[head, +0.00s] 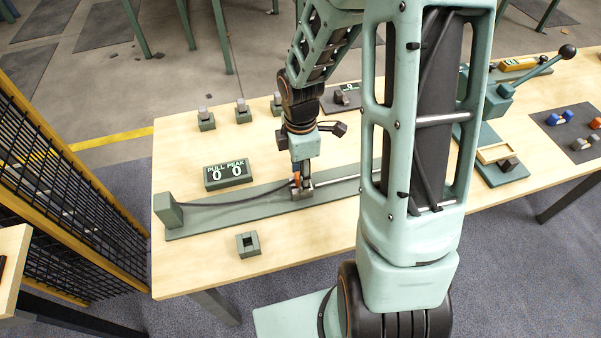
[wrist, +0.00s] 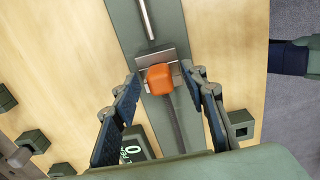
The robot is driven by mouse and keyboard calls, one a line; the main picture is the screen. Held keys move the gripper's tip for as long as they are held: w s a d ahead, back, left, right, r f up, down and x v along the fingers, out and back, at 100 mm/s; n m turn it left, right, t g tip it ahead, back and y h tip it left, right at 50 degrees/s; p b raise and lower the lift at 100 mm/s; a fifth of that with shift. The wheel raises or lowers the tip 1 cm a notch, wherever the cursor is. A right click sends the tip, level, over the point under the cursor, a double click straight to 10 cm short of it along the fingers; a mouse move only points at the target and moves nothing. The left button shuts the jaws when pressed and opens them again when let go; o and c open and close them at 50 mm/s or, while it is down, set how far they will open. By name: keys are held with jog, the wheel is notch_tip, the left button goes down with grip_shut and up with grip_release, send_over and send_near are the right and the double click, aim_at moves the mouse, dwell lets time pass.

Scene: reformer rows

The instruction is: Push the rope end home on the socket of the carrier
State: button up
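The rope end is an orange block (wrist: 160,79) on a dark rope (wrist: 180,128). It lies against the grey metal carrier (wrist: 172,58); I cannot tell how deep it sits in the socket, which is hidden. My gripper (wrist: 162,74) is open, with dark fingers on both sides of the orange block and a gap at least on the left. In the head view my gripper (head: 303,172) points down over the carrier (head: 303,192), and a bit of the orange end (head: 296,180) shows. The rope (head: 235,203) runs left to a green post (head: 168,211).
A green base strip (head: 200,223) carries a steel rail (head: 335,183) right of the carrier. A display (head: 228,174) reading PULL 0, PEAK 0 stands behind the rope. A small square socket block (head: 248,244) stands in front. Several small blocks line the back edge.

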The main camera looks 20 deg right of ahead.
notch_tip(320, 180, up, 12)
dwell(0.6)
jog(key=shift+w, duration=0.1)
dwell(0.4)
